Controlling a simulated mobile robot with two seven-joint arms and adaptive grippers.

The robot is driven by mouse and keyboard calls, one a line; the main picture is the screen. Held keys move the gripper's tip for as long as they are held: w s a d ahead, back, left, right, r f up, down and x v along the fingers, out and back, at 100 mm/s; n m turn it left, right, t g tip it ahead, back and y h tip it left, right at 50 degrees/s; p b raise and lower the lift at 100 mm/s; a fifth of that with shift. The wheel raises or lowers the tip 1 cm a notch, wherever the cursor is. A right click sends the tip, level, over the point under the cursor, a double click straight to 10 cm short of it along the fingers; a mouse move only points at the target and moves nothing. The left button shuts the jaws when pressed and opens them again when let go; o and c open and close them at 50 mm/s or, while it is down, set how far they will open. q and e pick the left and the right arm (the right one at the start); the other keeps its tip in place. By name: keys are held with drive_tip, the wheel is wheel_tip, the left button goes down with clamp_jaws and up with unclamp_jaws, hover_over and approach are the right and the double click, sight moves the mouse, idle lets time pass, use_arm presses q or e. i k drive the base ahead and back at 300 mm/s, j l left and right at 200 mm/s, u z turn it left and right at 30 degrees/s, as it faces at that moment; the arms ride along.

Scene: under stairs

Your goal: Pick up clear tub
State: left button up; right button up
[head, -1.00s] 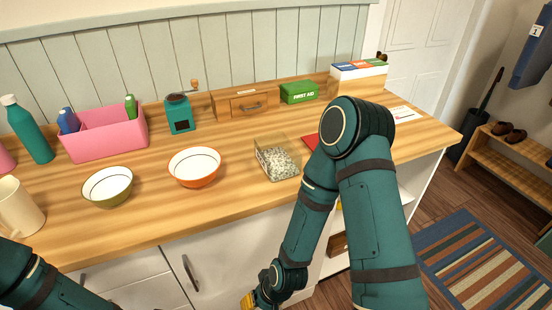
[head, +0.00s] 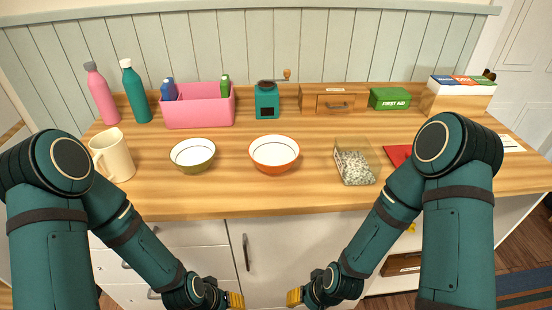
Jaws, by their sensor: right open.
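The clear tub (head: 355,163) stands upright on the wooden counter, right of the orange bowl. It is see-through and holds grey-white speckled contents. My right gripper (head: 294,297) is low in front of the cabinet, below the counter's front edge and apart from the tub. It is open, with nothing seen in it. My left gripper (head: 236,300) is also low in front of the cabinet.
On the counter (head: 230,200) stand an orange bowl (head: 274,153), a green bowl (head: 193,155), a cream mug (head: 112,156), a pink caddy (head: 198,109), a grinder (head: 267,100), a wooden drawer box (head: 334,99) and a first-aid box (head: 390,98). A red item (head: 398,155) lies right of the tub.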

sight(357, 163)
drive_tip(key=z, duration=1.5)
drive_tip(key=j+z, duration=0.6)
drive_tip(key=z, duration=0.15)
drive_tip(key=j, duration=0.25)
